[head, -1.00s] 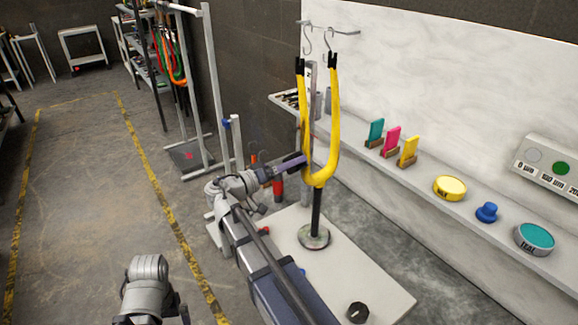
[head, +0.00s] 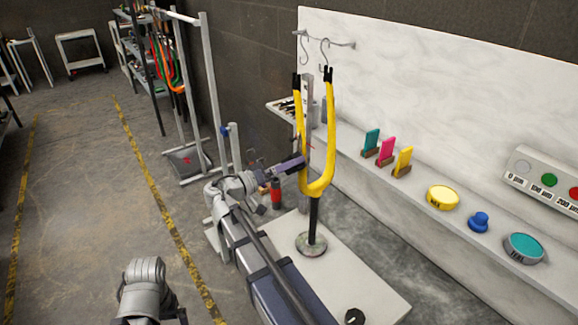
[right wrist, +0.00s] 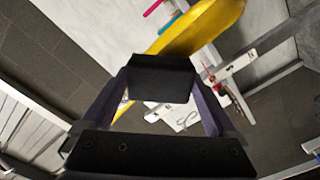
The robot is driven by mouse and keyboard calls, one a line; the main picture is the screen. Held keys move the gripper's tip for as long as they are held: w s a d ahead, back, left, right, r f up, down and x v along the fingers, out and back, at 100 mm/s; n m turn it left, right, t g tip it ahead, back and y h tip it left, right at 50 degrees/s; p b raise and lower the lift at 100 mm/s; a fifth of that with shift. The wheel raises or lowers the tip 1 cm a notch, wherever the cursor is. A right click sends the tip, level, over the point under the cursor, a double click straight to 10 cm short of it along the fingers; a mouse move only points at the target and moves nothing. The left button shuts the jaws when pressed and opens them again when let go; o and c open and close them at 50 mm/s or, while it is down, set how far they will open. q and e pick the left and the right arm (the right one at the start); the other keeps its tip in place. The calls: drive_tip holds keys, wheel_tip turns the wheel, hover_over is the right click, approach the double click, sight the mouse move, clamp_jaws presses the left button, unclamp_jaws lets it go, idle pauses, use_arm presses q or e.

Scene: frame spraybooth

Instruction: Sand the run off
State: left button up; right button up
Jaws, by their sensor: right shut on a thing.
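A yellow U-shaped frame part (head: 316,187) with black tips stands upright on a dark post over a round base (head: 311,243). It also crosses the top of the right wrist view (right wrist: 205,28). My right gripper (head: 301,162) is at the left leg of the yellow part, a little above its bend. In the right wrist view its fingers are shut on a black block (right wrist: 162,78), which overlaps the yellow part. I cannot tell whether they touch. No run in the paint can be made out. Part of my left arm shows at the lower left, without its gripper.
A ledge along the white wall holds teal, pink and yellow upright pieces (head: 387,152), a yellow round tin (head: 443,197), a blue knob (head: 479,221) and a teal-topped tin (head: 523,248). Hooks (head: 325,52) hang above. A button panel (head: 548,182) is at right.

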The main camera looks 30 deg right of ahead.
sight(300, 141)
drive_tip(key=shift+r, duration=0.1)
drive_tip(key=shift+d+r+p, duration=0.1)
drive_tip(key=shift+r+p, duration=3.45)
drive_tip(key=shift+p, duration=0.1)
wheel_tip(300, 141, up, 4)
drive_tip(key=p, duration=0.3)
drive_tip(key=shift+d+f+p, duration=0.1)
drive_tip(key=shift+f+p, duration=0.05)
drive_tip(key=shift+p, duration=0.2)
drive_tip(key=shift+f, duration=0.1)
drive_tip(key=shift+f+b, duration=1.8)
drive_tip(key=shift+b, duration=0.1)
